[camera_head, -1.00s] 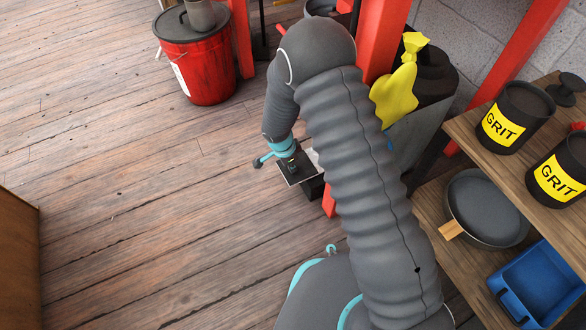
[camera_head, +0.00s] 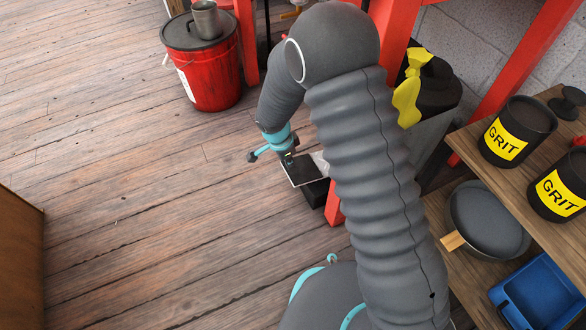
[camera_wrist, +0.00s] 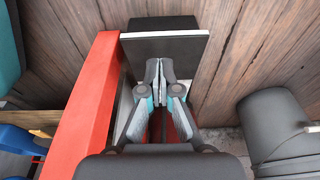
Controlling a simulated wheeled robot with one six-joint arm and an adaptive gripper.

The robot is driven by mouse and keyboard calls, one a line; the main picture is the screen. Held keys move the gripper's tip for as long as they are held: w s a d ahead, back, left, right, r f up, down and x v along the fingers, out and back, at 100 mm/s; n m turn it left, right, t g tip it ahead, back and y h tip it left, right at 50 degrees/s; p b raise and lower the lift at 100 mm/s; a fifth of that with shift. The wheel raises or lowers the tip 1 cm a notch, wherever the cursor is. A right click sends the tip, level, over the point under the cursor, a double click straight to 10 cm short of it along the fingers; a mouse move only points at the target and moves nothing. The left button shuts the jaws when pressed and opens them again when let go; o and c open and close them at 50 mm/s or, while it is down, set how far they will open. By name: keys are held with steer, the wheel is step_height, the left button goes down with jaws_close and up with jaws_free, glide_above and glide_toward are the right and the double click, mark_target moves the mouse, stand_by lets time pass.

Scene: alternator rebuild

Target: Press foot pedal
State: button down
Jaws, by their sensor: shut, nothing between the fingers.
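The foot pedal (camera_head: 311,170) is a dark flat plate with a pale edge on a black base, low by the floor beside a red post. It also shows in the wrist view (camera_wrist: 190,48) as a black plate beyond the fingertips. My gripper (camera_head: 290,160) points down at the pedal's left part in the head view. In the wrist view my gripper (camera_wrist: 160,68) has its two fingertips together, empty, over the plate's near part. I cannot tell whether the tips touch the plate. My arm hides part of the pedal's surroundings in the head view.
A red post (camera_wrist: 88,105) stands close to the pedal's left in the wrist view. A dark rounded container (camera_wrist: 282,125) is at right. A red bucket (camera_head: 213,75) stands on the floor, and a wooden shelf (camera_head: 478,170) holds grit cans. The left floor is clear.

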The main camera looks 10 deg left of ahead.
steer(key=v, duration=0.5)
steer(key=shift+s+a+f, duration=0.1)
steer(key=shift+s+a, duration=0.1)
steer(key=shift+a, duration=0.15)
